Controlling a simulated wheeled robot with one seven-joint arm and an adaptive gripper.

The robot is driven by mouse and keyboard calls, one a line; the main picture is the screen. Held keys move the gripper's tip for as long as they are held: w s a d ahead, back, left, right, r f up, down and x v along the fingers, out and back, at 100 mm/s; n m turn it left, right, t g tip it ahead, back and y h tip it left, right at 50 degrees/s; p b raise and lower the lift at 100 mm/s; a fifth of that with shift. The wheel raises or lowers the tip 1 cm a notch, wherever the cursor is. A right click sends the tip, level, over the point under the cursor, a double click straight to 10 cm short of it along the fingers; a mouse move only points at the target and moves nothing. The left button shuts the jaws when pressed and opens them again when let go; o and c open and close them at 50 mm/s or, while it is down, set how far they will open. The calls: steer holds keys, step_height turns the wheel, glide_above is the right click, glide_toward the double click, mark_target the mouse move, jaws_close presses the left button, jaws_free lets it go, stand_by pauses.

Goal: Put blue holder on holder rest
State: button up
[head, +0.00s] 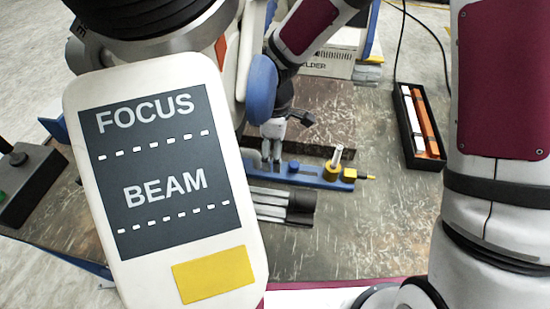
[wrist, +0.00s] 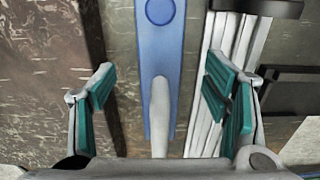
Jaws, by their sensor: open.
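The blue holder (head: 310,175) is a long blue bar with a yellow block, an upright pale post and a yellow tip at its right end, in the head view. In the wrist view the blue holder (wrist: 162,55) runs up the middle, with a pale post rising toward the camera. My gripper (head: 272,158) is at the bar's left part in the head view. In the wrist view my gripper (wrist: 165,88) is open, its teal-padded fingers on either side of the bar with gaps to both. I cannot tell which thing is the holder rest.
Silver rods with a black end (head: 285,204) lie just in front of the bar. A black tray (head: 408,140) with orange and white bars is at right. A large white FOCUS/BEAM panel (head: 165,170) blocks the left. A black box (head: 28,185) stands far left. Table right of centre is clear.

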steer(key=shift+r, duration=0.5)
